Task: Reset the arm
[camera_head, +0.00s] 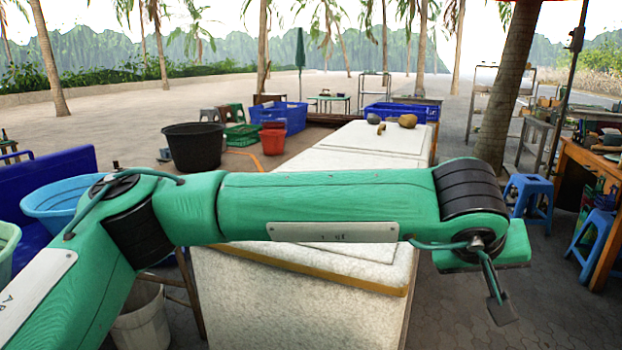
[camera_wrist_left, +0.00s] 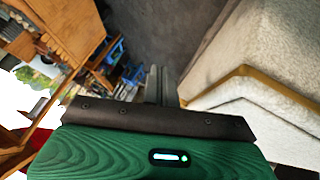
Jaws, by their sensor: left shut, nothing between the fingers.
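My left arm is green with dark joints and reaches in from the left across the head view, in front of the long white counter (camera_head: 300,290). Its end lies past the counter's right side. My left gripper (camera_head: 499,310) points downward there, beside the counter and apart from it. In the left wrist view my left gripper (camera_wrist_left: 160,85) shows two grey fingers close together, shut and empty. The counter (camera_wrist_left: 265,60) also shows at the right of that view. My right arm and gripper are in neither view.
Brown lumps (camera_head: 407,121) lie at the counter's far end. Blue stools (camera_head: 530,195) and a wooden table (camera_head: 590,160) stand to the right. A black tub (camera_head: 193,147) and a blue basin (camera_head: 55,205) are on the left. Paved floor between the counter and stools is open.

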